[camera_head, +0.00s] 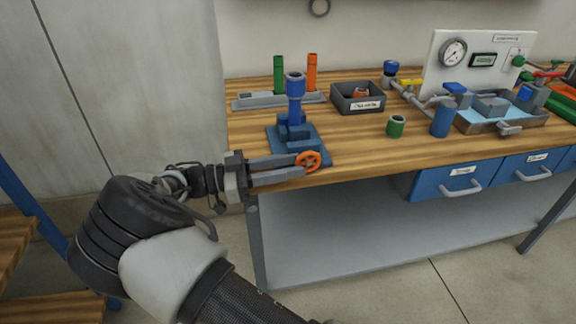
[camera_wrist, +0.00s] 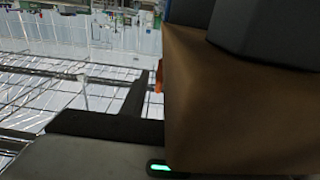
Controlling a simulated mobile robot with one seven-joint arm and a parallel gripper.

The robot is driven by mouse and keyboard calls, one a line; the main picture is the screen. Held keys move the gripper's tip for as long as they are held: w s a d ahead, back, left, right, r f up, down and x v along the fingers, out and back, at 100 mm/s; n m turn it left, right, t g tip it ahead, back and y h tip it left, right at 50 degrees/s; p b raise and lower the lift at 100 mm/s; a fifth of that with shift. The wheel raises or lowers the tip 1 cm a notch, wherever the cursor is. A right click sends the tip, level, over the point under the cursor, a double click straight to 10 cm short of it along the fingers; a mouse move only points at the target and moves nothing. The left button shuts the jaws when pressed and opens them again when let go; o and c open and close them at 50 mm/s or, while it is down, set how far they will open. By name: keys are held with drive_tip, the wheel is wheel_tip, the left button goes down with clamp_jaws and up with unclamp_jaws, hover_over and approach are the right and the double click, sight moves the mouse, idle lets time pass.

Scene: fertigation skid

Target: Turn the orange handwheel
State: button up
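The orange handwheel (camera_head: 308,161) is a small spoked wheel on the front of a blue stand (camera_head: 321,152) at the bench's front left edge. A sliver of orange (camera_wrist: 158,75), likely the wheel, shows in the wrist view; the rest is hidden there. My gripper (camera_head: 299,166) reaches in from the left, its two grey fingers apart with a visible gap. The fingertips are at the wheel's left side, and the lower one overlaps its edge in the picture. I cannot tell whether they touch it.
The wooden bench (camera_head: 361,149) has a clear strip right of the stand. Behind stand green (camera_head: 279,75) and orange (camera_head: 312,72) cylinders on a grey rack (camera_head: 262,102), and a dark bin (camera_head: 340,101). A green cup (camera_head: 395,126) and a gauge panel (camera_head: 440,66) are farther right.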

drive_tip(key=v, duration=1.7)
drive_tip(key=shift+a, duration=0.2)
